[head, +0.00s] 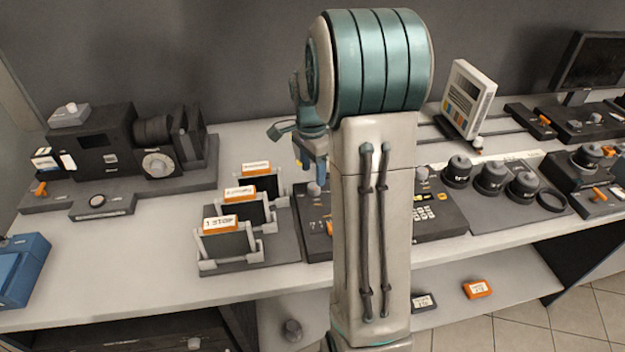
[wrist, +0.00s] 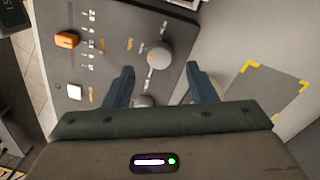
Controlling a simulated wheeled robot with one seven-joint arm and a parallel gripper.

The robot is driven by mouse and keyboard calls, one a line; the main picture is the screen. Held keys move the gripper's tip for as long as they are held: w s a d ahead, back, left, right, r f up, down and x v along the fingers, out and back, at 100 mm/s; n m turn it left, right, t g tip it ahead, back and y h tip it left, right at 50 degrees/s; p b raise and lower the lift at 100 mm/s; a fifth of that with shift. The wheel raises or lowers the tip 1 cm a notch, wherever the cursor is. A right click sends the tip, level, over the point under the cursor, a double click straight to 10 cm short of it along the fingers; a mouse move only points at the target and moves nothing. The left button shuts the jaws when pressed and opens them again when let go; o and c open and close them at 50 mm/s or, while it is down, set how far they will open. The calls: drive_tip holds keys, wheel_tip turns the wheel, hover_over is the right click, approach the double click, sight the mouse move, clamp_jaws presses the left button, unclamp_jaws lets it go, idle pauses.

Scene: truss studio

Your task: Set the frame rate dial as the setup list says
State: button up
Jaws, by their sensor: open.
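In the wrist view a grey control panel (wrist: 115,20) carries a round grey knob (wrist: 159,56) with a light mark and small printed labels. A second grey knob (wrist: 145,101) shows nearer the palm. Which one is the frame rate dial I cannot tell; the labels are too small to read. My gripper (wrist: 160,70) is open, its blue fingers apart on either side of the knobs, nothing held. In the head view my gripper (head: 312,168) is above the left part of the panel (head: 318,243), which my arm partly hides. A white board with coloured strips (head: 467,98), possibly the setup list, stands behind on the right.
The panel also has an orange switch (wrist: 67,40) and a white button (wrist: 74,92). Left of it stand card holders (head: 230,243) and a dark camera-like machine (head: 105,150). Several dark round knobs or lenses (head: 490,177) stand right. The front left tabletop (head: 130,255) is clear.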

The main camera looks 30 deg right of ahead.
sight(313, 185)
drive_tip(key=shift+s+f, duration=0.1)
drive_tip(key=shift+f, duration=2.05)
drive_tip(key=c, duration=1)
drive_tip(key=shift+o, duration=0.2)
